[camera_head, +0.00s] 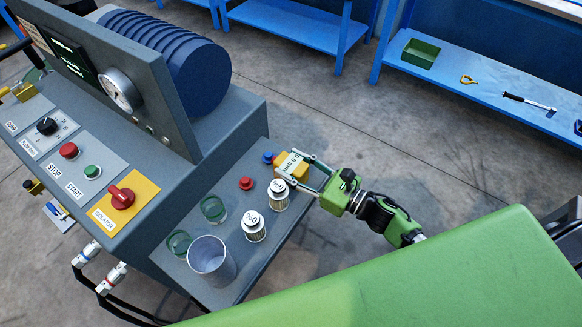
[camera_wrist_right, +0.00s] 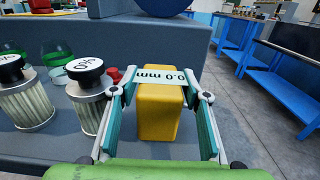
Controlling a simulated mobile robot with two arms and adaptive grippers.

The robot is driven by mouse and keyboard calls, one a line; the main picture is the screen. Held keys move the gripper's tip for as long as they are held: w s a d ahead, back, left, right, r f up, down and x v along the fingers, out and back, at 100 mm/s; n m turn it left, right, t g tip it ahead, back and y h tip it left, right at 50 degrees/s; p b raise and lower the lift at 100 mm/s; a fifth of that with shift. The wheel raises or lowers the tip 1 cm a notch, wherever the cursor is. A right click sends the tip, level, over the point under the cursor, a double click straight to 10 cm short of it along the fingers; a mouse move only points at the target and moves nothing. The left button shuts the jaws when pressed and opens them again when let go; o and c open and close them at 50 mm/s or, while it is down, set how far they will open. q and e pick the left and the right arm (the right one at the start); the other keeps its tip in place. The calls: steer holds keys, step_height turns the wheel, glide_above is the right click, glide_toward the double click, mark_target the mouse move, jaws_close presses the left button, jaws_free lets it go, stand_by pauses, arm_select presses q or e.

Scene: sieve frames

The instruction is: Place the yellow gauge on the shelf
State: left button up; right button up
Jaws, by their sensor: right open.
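The yellow gauge (camera_head: 287,168) is a yellow block with a white label at its top. It stands near the far right end of the grey shelf (camera_head: 222,285) on the machine's side. In the wrist view the gauge (camera_wrist_right: 160,112) is upright, with its label reading "0.0 mm". My right gripper (camera_head: 300,168) is open, with its fingers on either side of the gauge. In the wrist view its teal pads (camera_wrist_right: 160,118) show gaps to the gauge on both sides. My left gripper is not in view.
Two white-capped filter cartridges (camera_head: 254,227) (camera_head: 278,196), green glass cups (camera_head: 213,209) and a clear beaker (camera_head: 211,260) share the grey shelf. Red (camera_head: 246,183) and blue (camera_head: 268,158) knobs stand near the gauge. Blue benches (camera_head: 480,90) stand beyond open floor.

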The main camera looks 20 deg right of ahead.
mark_target(291, 163)
steer(key=shift+w+a, duration=0.25)
jaws_close()
steer(key=shift+r, duration=0.15)
step_height(291, 163, up, 10)
steer(key=shift+f+p, duration=0.2)
steer(key=shift+p, duration=0.1)
step_height(291, 163, up, 8)
steer(key=p, duration=0.5)
steer(key=s+d+m+t+h+b, duration=0.2)
steer(key=s+m+h, duration=0.1)
steer(key=s+h, duration=0.2)
steer(key=s+d+f+m+t+h+b, duration=0.1)
steer(key=s+d+m+h+b, duration=0.1)
steer(key=s+h, duration=0.4)
steer(key=s+m+b, duration=0.1)
steer(key=s+m, duration=0.1)
steer(key=shift+s+f+m+t, duration=0.15)
steer(key=shift+s+m+t, duration=0.15)
steer(key=shift+s+t, duration=0.1)
